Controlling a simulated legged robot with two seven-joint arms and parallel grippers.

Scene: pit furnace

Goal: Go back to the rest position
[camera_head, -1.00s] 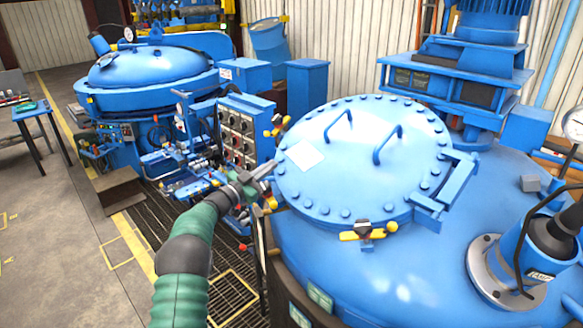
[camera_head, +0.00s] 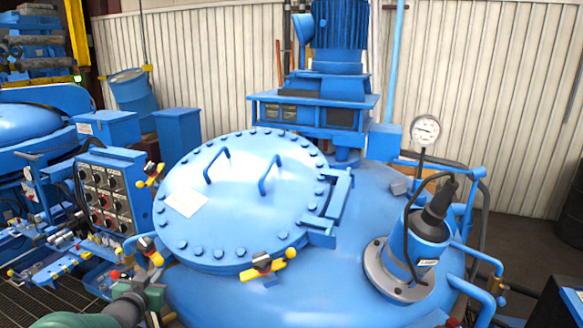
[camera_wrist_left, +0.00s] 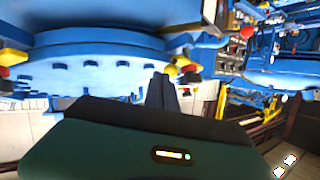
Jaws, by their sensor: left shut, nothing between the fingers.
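My left gripper (camera_head: 152,297) shows at the lower left of the head view, at the end of a green and dark arm. It is low beside the near left edge of the round blue lid (camera_head: 240,190). In the left wrist view its two dark fingers (camera_wrist_left: 161,88) are together with nothing between them. The lid's bolted rim (camera_wrist_left: 95,75) fills the upper left of that view. Whether the fingers touch the vessel I cannot tell. My right gripper is not clearly in view.
A control panel (camera_head: 107,196) with knobs stands left of the lid. Yellow-handled clamps (camera_head: 264,266) sit around the rim. A blue motor (camera_head: 340,38) rises behind, and a pressure gauge (camera_head: 426,131) and a cylindrical fitting (camera_head: 412,245) stand at right.

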